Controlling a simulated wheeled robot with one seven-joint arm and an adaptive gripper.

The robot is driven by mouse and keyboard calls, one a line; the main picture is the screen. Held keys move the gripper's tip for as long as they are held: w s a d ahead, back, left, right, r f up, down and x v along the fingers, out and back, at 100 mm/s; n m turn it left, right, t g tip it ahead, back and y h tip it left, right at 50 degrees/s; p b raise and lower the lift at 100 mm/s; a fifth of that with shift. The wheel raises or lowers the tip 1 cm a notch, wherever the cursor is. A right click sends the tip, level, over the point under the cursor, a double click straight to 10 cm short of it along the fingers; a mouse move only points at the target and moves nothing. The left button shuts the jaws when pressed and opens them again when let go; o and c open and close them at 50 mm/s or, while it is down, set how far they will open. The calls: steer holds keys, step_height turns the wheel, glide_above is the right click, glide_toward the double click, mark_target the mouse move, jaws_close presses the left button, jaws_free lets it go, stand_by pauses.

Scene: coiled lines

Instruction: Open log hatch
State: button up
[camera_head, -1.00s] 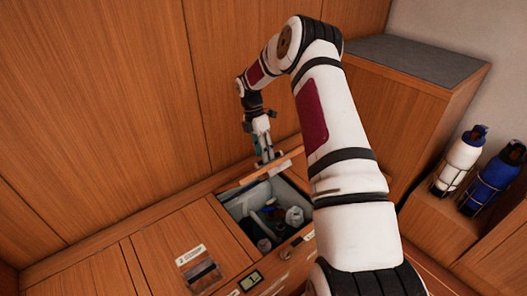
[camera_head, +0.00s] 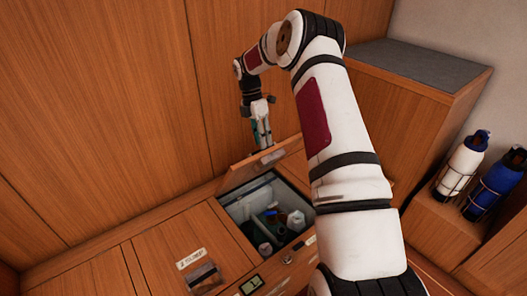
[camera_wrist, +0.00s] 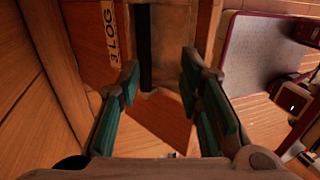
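The log hatch's wooden lid (camera_head: 245,172) stands raised along the back of an open compartment in the head view, with a grey metal fitting near its upper edge. The compartment's pale inner wall (camera_head: 240,208) shows below it. My gripper (camera_head: 264,147) points down at the lid's upper edge; whether it touches is hard to tell. In the wrist view my gripper (camera_wrist: 160,95) has its two teal-padded fingers well apart, with nothing clearly held between them. A "3 LOG" label (camera_wrist: 111,35) shows on the wood at upper left there.
Bottles and small items (camera_head: 272,222) lie in the compartment. Closed lids lie left of it, one with a label (camera_head: 191,259). A small display (camera_head: 251,284) is on the front. A tall wall (camera_head: 130,110) stands close behind. White (camera_head: 459,170) and blue (camera_head: 494,184) bottles sit in racks at right.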

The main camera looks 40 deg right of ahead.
steer(key=shift+v, duration=2.8)
steer(key=shift+w, duration=0.1)
